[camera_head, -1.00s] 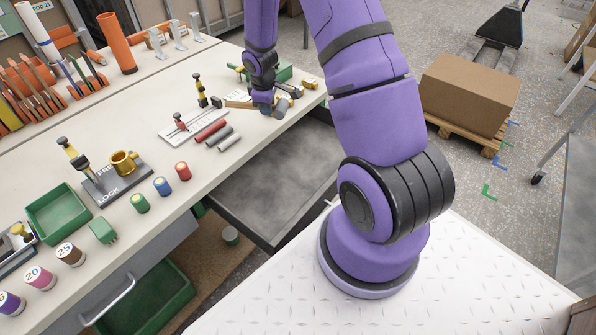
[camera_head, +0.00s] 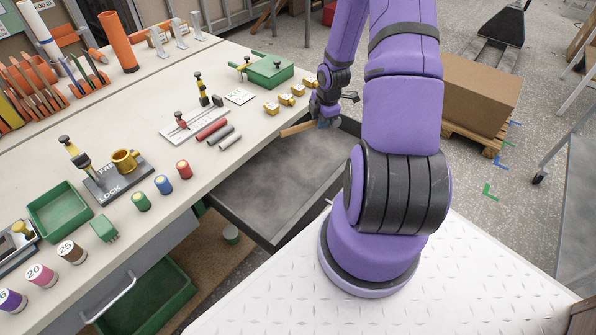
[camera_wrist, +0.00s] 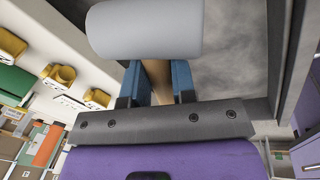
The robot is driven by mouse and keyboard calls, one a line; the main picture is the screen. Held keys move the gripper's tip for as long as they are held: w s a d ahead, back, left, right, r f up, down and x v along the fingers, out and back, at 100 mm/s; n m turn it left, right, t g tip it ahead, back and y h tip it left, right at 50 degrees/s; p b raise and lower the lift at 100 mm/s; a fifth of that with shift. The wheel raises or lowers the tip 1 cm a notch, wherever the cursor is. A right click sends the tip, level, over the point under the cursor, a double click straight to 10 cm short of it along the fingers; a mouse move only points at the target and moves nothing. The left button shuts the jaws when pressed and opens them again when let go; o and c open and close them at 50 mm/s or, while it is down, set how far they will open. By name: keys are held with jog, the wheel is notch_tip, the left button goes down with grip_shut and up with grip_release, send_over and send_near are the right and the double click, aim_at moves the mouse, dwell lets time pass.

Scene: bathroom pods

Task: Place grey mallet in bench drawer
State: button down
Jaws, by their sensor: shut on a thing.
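My gripper (camera_head: 327,121) is shut on the grey mallet, whose wooden handle (camera_head: 297,129) sticks out to the left in the head view. In the wrist view the mallet's grey cylindrical head (camera_wrist: 145,28) lies beyond the blue fingertips, with the tan handle (camera_wrist: 157,78) between them. In the head view the mallet head is mostly hidden by my gripper. The open bench drawer (camera_head: 265,190) is dark grey and looks empty where it shows. My gripper holds the mallet over the drawer's far end, near the bench edge; its height above the drawer is hard to tell.
The bench top (camera_head: 190,110) carries several yellow-brass pieces (camera_head: 285,99), a green box (camera_head: 270,70), red and grey rods (camera_head: 212,130) and coloured caps near its edge. A cardboard box (camera_head: 480,95) stands on a pallet behind my arm.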

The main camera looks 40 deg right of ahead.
send_over(317, 156)
jog(key=s+x, duration=0.1)
jog(key=x, duration=0.3)
jog(key=shift+s+f, duration=0.15)
jog(key=shift+f, duration=2.45)
jog(key=shift+s+f, duration=0.15)
jog(key=shift+f, duration=2.5)
jog(key=c, duration=0.9)
grip_release()
jog(key=shift+f, duration=0.1)
jog(key=shift+c, duration=0.2)
